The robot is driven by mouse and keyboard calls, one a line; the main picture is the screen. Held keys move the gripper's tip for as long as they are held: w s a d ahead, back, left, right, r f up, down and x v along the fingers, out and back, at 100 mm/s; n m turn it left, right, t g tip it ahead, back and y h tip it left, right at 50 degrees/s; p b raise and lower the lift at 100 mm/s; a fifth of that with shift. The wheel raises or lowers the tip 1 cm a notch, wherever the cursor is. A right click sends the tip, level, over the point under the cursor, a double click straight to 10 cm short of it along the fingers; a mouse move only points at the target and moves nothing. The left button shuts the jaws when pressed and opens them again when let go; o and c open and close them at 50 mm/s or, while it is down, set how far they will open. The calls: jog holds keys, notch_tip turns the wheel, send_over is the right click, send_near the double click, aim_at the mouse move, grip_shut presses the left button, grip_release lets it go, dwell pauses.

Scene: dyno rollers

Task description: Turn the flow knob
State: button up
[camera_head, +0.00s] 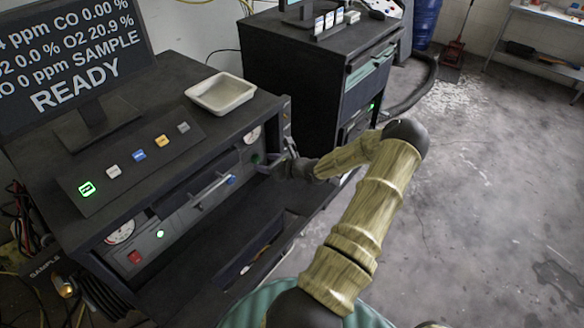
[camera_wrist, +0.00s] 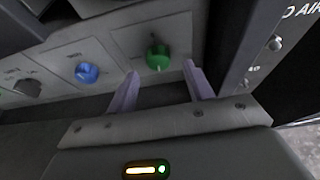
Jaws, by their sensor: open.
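A green knob (camera_wrist: 157,57) sits on the grey panel in the wrist view, ahead of the gap between my fingertips. It also shows small in the head view (camera_head: 256,158), beside my gripper. A blue knob (camera_wrist: 87,73) and a dark knob (camera_wrist: 28,87) are further left on the same panel. The labels are too unclear for me to tell which knob is the flow knob. My gripper (camera_wrist: 162,80) is open, its two pale purple fingers apart with nothing held. In the head view, my gripper (camera_head: 272,164) is at the cabinet's front panel, partly hidden.
A screen (camera_head: 75,60) reading READY and a white tray (camera_head: 221,93) stand on the cabinet top. A row of buttons includes a lit green one (camera_head: 87,188). A second dark cabinet (camera_head: 300,75) stands behind. The floor (camera_head: 480,190) at right is clear.

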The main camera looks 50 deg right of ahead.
jog(key=b+v, duration=0.2)
jog(key=v, duration=1.2)
jog(key=shift+s+d+r, duration=0.1)
jog(key=shift+s, duration=0.3)
jog(key=w+a+n+g+y, duration=0.3)
jog(key=a+n+g, duration=0.6)
jog(key=a+n, duration=1)
jog(key=s+a+r+n+g+h, duration=0.1)
jog(key=s+a+r+n+h, duration=0.1)
jog(key=a+r+n, duration=0.3)
jog(key=s+a+r+n+h, duration=0.2)
jog(key=s+a+r+n, duration=0.2)
jog(key=a+n, duration=0.6)
jog(key=shift+s+a+r+n+g+h, duration=0.3)
jog(key=shift+s+a+r+n+g, duration=0.1)
jog(key=shift+a, duration=0.4)
dwell(2.0)
